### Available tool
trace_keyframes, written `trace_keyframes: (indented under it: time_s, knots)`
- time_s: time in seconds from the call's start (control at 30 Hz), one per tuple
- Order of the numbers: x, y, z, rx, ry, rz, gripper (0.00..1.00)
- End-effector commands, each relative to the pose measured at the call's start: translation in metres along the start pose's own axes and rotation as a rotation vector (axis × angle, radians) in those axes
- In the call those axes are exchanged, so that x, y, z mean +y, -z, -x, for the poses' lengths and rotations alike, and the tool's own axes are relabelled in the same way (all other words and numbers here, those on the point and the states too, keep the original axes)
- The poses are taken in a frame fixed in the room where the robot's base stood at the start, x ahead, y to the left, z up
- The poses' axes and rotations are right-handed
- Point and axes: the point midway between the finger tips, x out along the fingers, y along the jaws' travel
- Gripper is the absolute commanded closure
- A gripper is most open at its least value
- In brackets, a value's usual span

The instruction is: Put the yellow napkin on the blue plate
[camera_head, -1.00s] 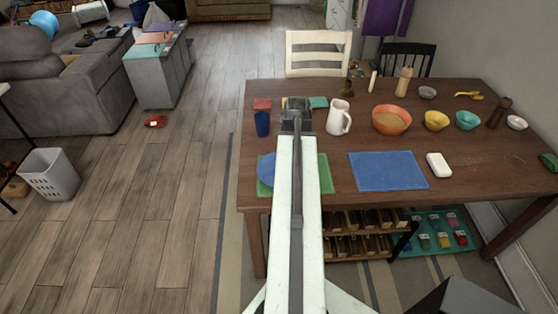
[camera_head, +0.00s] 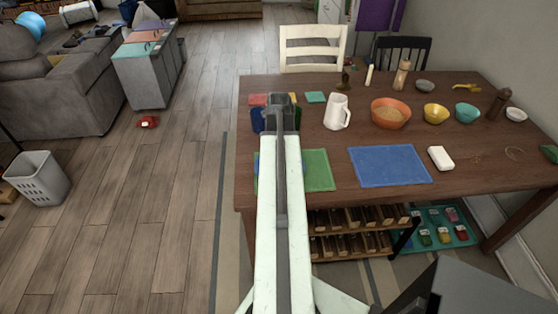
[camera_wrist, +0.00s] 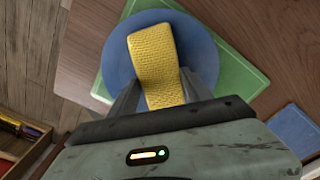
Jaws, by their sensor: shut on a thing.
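The yellow napkin (camera_wrist: 156,62) is a textured strip between the two fingers of my gripper (camera_wrist: 157,92) in the wrist view. My gripper is shut on its near part, and the far part extends over the blue plate (camera_wrist: 118,64). I cannot tell whether the napkin touches the plate. The plate is round and lies on a green placemat (camera_wrist: 240,82), near the table's left edge. In the head view my arm hides the napkin and nearly all of the plate; the placemat (camera_head: 319,170) shows to the right of the arm, and my gripper (camera_head: 283,108) is at its far end.
A dark blue cup (camera_head: 257,120) stands close to my gripper, with a white pitcher (camera_head: 337,112) to the right. A blue placemat (camera_head: 390,165) and white block (camera_head: 440,158) lie farther right. An orange bowl (camera_head: 390,114) and smaller bowls stand behind on the wooden table (camera_head: 470,170).

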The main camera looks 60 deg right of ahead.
Motion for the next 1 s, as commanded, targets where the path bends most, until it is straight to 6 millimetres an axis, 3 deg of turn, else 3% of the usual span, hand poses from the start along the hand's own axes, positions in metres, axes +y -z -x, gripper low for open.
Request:
trace_keyframes:
  time_s: [0.17,0.2,0.27,0.67,0.87,1.0]
  knots:
    - [0.0,0.0,-0.006,0.0,0.0,-0.001,0.82]
    - [0.0,0.0,-0.005,0.0,0.0,-0.001,0.34]
    - [-0.001,0.001,-0.004,0.0,0.0,-0.001,0.21]
    - [-0.001,0.001,0.001,0.0,0.0,-0.002,0.21]
    - [-0.001,0.001,0.029,0.0,0.0,-0.002,0.21]
    - [-0.001,0.001,0.06,0.0,0.0,-0.002,0.21]
